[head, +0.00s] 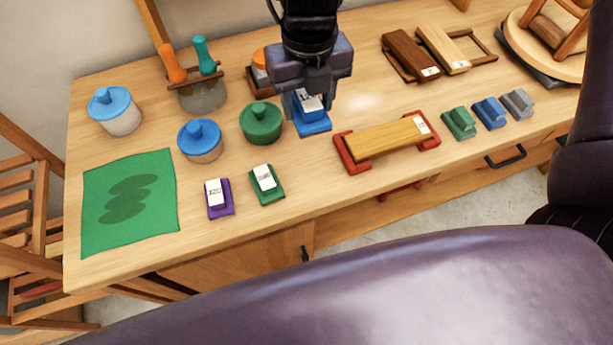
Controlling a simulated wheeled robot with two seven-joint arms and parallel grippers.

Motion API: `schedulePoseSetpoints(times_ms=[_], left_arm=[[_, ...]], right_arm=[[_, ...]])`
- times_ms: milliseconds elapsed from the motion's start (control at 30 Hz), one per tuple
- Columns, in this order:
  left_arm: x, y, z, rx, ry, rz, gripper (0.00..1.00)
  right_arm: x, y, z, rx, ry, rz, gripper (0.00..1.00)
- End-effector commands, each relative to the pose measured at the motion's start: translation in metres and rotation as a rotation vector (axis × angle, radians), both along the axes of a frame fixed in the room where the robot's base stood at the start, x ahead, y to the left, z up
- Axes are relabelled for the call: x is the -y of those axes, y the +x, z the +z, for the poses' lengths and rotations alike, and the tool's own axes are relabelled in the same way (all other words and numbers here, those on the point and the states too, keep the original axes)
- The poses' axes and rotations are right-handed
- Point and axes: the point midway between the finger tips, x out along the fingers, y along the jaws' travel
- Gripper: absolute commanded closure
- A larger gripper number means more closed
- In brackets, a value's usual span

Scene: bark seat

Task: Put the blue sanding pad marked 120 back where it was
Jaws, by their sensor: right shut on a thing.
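The blue sanding pad (315,129) has a white label on top, too covered to read surely. My right gripper (309,98) points down from the top of the head view and is shut on this pad. The pad is at or just above the bench; I cannot tell whether it touches. A purple pad (228,211) and a green pad (270,199), both with white labels, lie nearer the front edge. My left gripper is not in view.
A green-lidded pot (261,122) stands just left of the held pad. A wooden board on red supports (385,140) lies to its right. Blue-lidded pots (200,140) and a green cloth (130,203) are further left. Bare wood lies in front of the held pad.

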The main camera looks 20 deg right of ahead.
Motion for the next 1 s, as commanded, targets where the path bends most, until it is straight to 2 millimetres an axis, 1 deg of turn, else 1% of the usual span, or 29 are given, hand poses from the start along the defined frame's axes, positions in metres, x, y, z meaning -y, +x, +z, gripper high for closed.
schedulePoseSetpoints(times_ms=[33, 100, 200, 267, 367, 467, 800, 900, 1000], left_arm=[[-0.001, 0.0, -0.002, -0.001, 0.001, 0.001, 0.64], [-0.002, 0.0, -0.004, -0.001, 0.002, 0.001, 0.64], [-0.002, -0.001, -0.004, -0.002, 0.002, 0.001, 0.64], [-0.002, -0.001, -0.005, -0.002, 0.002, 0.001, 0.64], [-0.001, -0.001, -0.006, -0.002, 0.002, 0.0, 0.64], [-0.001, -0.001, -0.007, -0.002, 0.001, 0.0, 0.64], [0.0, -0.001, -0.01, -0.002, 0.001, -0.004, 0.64], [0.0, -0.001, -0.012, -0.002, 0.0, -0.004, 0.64], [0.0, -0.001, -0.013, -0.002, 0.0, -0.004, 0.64]], right_arm=[[-0.002, -0.002, -0.001, 0.001, -0.002, 0.097, 0.79], [-0.003, -0.005, 0.0, 0.001, -0.004, 0.218, 0.79], [-0.005, -0.007, 0.001, 0.002, -0.007, 0.338, 0.79], [-0.005, -0.008, 0.0, 0.001, -0.007, 0.383, 0.79], [-0.005, -0.01, -0.01, -0.005, -0.007, 0.416, 0.79], [-0.005, -0.011, -0.032, -0.01, -0.005, 0.419, 0.79], [-0.005, -0.011, -0.12, -0.009, -0.006, 0.414, 0.79], [-0.005, -0.011, -0.14, -0.006, -0.005, 0.415, 0.79], [-0.005, -0.01, -0.154, -0.004, -0.006, 0.414, 0.79]])
